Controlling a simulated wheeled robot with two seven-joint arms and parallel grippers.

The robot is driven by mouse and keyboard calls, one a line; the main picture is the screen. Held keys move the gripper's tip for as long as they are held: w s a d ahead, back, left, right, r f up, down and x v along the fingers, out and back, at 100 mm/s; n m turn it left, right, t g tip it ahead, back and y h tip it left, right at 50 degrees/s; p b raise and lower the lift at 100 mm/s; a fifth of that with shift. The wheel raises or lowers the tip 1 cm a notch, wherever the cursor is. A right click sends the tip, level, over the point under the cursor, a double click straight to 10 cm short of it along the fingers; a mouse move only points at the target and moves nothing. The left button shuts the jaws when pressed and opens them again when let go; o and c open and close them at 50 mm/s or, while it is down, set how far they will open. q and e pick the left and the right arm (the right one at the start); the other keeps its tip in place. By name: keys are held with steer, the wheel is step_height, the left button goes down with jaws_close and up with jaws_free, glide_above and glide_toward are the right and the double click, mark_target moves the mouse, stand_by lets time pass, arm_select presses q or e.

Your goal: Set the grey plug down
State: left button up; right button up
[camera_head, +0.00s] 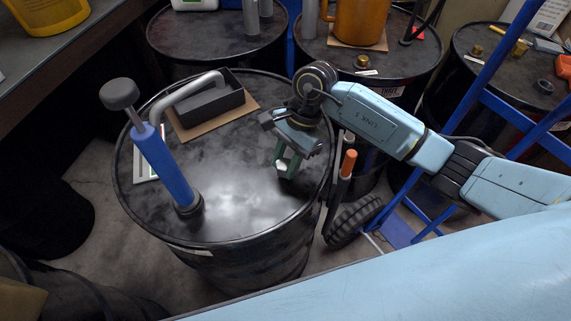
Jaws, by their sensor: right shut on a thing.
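My right gripper (287,165) hangs over the right part of the near black drum lid (235,205), its fingers pointing down. It is shut on a small pale grey piece (282,168), which I take to be the grey plug. Only a little of it shows between the dark green fingertips. It is close to the lid, but I cannot tell whether it touches. My left gripper is not in view.
A blue hand pump (165,165) with a grey knob stands on the lid's left side. Behind it is a black open tray (212,103) on a cardboard piece (185,130). The front middle lid is clear. Blue hand truck (485,85) stands at right.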

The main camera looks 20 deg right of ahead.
steer(key=shift+f, duration=0.95)
steer(key=shift+f, duration=0.2)
steer(key=o, duration=1.1)
steer(key=shift+c, duration=0.2)
steer(key=shift+r, duration=0.15)
steer(key=shift+r, duration=0.2)
steer(key=v, duration=1.1)
steer(key=shift+d+r+b, duration=0.3)
steer(key=shift+w, duration=0.1)
